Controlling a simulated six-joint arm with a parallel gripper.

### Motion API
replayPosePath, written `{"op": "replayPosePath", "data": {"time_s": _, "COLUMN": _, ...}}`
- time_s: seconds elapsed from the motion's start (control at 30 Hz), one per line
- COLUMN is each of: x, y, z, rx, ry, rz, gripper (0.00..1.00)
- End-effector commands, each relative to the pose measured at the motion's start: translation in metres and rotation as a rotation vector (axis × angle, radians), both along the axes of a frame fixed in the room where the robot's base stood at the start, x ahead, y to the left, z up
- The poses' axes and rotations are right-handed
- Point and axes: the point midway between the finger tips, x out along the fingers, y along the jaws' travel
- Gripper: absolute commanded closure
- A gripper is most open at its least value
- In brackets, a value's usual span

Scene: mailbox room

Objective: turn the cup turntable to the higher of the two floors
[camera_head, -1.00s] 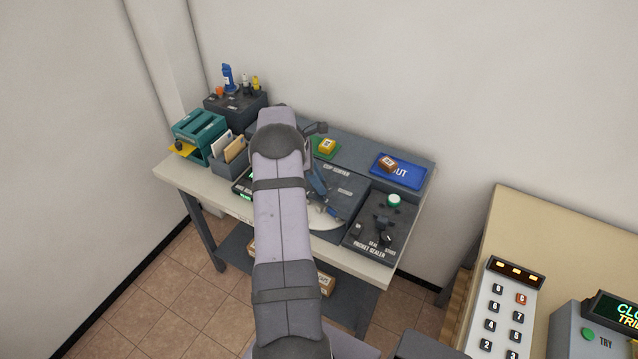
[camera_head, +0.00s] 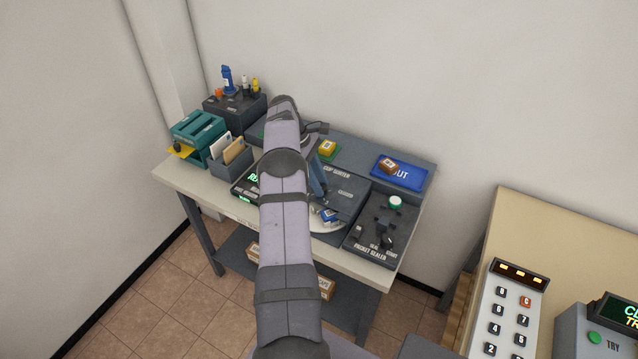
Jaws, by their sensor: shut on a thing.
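The cup turntable shows as a pale curved disc edge (camera_head: 334,230) at the front of the dark cup sorter (camera_head: 350,182) on the grey workbench. Most of it is hidden behind my arm. My gripper (camera_head: 326,210) reaches down to the turntable just right of my arm and is only partly in view. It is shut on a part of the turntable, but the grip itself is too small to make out. A small blue and white piece (camera_head: 328,215) shows at the disc. The two floors' heights cannot be read here.
A packet sealer (camera_head: 380,228) stands right of the sorter, with a blue OUT tray (camera_head: 403,172) behind it. A green lit display (camera_head: 250,182), an envelope holder (camera_head: 231,160) and a teal machine (camera_head: 198,137) are on the left. A keypad (camera_head: 510,310) stands on the right-hand table.

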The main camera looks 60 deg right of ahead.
Motion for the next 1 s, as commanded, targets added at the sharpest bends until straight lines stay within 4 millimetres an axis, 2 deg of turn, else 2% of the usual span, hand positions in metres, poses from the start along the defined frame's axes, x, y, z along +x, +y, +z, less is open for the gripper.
{"op": "replayPosePath", "data": {"time_s": 0.57, "x": -0.0002, "y": -0.0012, "z": 0.0019, "rx": -0.005, "ry": 0.0, "rz": -0.019, "gripper": 1.0}}
{"op": "replayPosePath", "data": {"time_s": 0.6, "x": -0.0002, "y": -0.0012, "z": 0.0019, "rx": -0.003, "ry": 0.001, "rz": -0.018, "gripper": 0.66}}
{"op": "replayPosePath", "data": {"time_s": 0.63, "x": -0.0001, "y": -0.0012, "z": 0.0019, "rx": -0.003, "ry": 0.001, "rz": -0.018, "gripper": 0.59}}
{"op": "replayPosePath", "data": {"time_s": 1.0, "x": 0.0001, "y": -0.0007, "z": 0.0021, "rx": -0.002, "ry": 0.0, "rz": -0.018, "gripper": 0.57}}
